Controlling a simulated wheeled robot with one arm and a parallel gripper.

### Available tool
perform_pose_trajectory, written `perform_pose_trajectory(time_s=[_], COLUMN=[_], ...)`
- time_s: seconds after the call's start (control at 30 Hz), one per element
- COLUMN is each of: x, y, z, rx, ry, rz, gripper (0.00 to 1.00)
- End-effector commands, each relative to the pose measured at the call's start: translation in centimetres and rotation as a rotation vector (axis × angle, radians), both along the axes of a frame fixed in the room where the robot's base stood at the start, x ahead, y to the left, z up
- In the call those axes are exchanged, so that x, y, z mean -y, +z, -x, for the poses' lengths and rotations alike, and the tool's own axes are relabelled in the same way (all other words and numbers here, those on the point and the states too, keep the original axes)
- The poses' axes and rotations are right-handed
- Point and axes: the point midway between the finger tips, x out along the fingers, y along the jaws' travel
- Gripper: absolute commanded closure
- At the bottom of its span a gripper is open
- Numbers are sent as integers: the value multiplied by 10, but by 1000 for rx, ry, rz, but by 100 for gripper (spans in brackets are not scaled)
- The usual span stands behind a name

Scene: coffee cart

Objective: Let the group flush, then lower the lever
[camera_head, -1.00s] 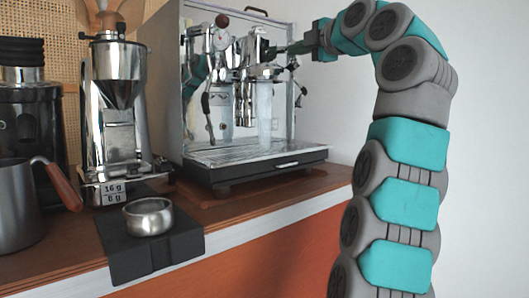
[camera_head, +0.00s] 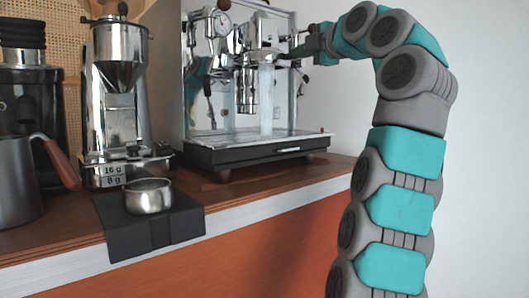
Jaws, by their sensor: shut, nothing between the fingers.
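The chrome espresso machine (camera_head: 250,70) stands on the cart at the back. A pale column of water (camera_head: 266,100) falls from its group head (camera_head: 265,56) towards the drip tray (camera_head: 250,138). My gripper (camera_head: 290,54) is shut and empty at the right side of the group. Its dark fingers point left towards the group and overlap the place where the lever is. I cannot make out the lever clearly, nor tell whether the fingers touch it.
A chrome grinder (camera_head: 120,90) stands left of the machine. A metal cup (camera_head: 148,195) sits on a black block (camera_head: 150,228) at the counter's front edge. A grey pitcher (camera_head: 20,180) is at the far left.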

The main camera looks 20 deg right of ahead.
Motion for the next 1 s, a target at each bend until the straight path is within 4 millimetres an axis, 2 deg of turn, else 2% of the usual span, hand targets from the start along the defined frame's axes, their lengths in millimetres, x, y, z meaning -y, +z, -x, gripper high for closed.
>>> perform_pose_trajectory(time_s=[0.03, 0.57, 0.83, 1.0], x=[0, 0, 0, 3], y=[-8, -51, -45, -45], z=[0, 0, 2, 21], rx=[0, 1, 1, 3], ry=[0, 0, -1, -1], rz=[0, 1, 0, 0], gripper=[100, 100, 100, 100])
